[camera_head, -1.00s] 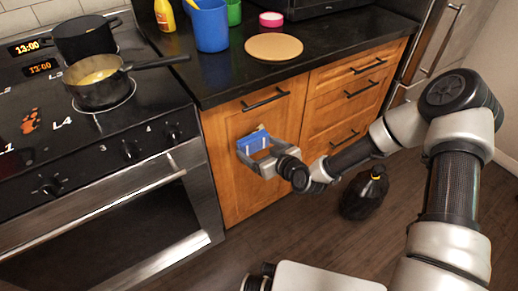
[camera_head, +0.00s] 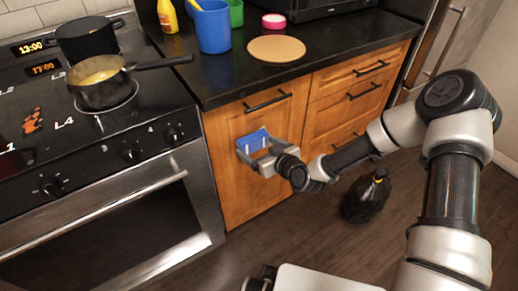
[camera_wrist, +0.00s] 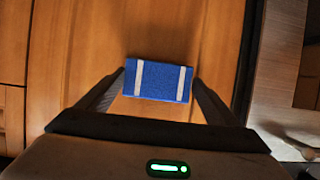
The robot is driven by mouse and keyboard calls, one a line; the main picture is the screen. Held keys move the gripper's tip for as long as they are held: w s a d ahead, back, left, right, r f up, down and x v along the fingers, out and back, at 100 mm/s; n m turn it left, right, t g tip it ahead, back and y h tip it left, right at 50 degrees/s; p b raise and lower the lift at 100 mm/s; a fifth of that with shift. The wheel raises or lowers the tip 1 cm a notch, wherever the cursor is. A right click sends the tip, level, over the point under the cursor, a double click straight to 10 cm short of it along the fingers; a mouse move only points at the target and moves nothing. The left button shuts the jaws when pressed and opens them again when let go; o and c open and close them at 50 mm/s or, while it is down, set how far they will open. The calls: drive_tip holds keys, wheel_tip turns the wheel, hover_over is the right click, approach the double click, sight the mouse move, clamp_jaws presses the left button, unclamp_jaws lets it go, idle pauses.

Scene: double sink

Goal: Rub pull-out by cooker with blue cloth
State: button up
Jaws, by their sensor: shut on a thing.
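The pull-out by the cooker is the wooden front (camera_head: 235,190) right of the oven in the head view, closed, with a dark bar handle (camera_head: 267,102) near its top. Its wood (camera_wrist: 90,45) fills much of the wrist view. The blue cloth (camera_head: 253,138) is a folded pad with two pale stripes, also in the wrist view (camera_wrist: 158,80). My gripper (camera_head: 257,150) is shut on the cloth, one finger at each side. The cloth lies against or very close to the wood, below the handle; exact contact is hidden. The wood behind the cloth is hidden.
The cooker (camera_head: 110,190) with its oven handle stands directly left. A pan (camera_head: 100,92) and a pot (camera_head: 88,40) are on the hob. The counter above holds a blue jug (camera_head: 212,28) and a round board (camera_head: 275,48). A dark bag (camera_head: 367,195) sits on the floor to the right.

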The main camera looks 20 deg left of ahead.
drive_tip(key=shift+w+a, duration=0.2)
